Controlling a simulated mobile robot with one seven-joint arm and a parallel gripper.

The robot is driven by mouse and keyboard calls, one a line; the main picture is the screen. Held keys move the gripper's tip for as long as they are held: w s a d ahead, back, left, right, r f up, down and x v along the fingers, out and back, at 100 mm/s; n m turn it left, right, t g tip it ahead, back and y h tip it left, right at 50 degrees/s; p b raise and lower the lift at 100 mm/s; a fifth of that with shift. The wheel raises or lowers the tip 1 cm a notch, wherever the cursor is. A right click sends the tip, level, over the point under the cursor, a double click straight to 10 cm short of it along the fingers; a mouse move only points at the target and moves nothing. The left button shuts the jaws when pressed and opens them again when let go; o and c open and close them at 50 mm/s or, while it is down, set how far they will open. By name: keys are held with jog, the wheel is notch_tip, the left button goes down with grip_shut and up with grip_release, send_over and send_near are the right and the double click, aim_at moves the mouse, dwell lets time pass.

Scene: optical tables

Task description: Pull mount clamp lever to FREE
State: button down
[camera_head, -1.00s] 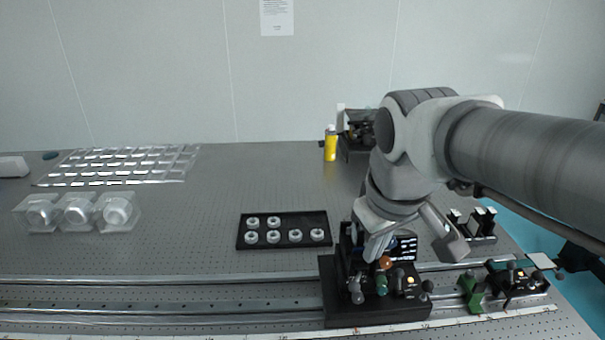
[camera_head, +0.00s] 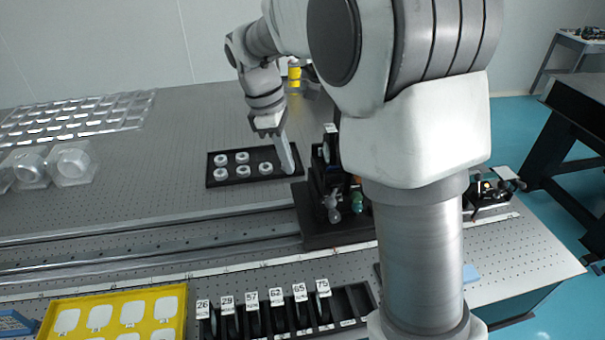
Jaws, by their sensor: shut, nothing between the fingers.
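The black mount (camera_head: 318,188) stands on a dark base plate (camera_head: 312,238) on the rail. A grey ball-ended knob (camera_head: 334,215) and a green knob (camera_head: 358,205) show at its front. My arm hides the mount's right part. I cannot tell which part is the clamp lever, or how it is set. My gripper (camera_head: 291,168) is shut and empty, left of the mount, with its fingers pointing down over the right end of the black ring tray. It looks apart from the mount.
The black tray (camera_head: 213,184) holds several white rings. A rack of numbered slots (camera_head: 365,298) and a yellow tray (camera_head: 180,327) lie in front. Clear boxes (camera_head: 72,163) stand left. A small device (camera_head: 488,192) sits right.

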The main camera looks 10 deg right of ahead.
aim_at(332, 198)
jog(key=shift+w+a+f, duration=0.2)
jog(key=shift+w+f, duration=0.1)
jog(key=shift+f, duration=0.15)
jog(key=s+d+f, duration=0.2)
jog(key=d+f, duration=0.4)
jog(key=f, duration=0.3)
jog(key=shift+d, duration=0.1)
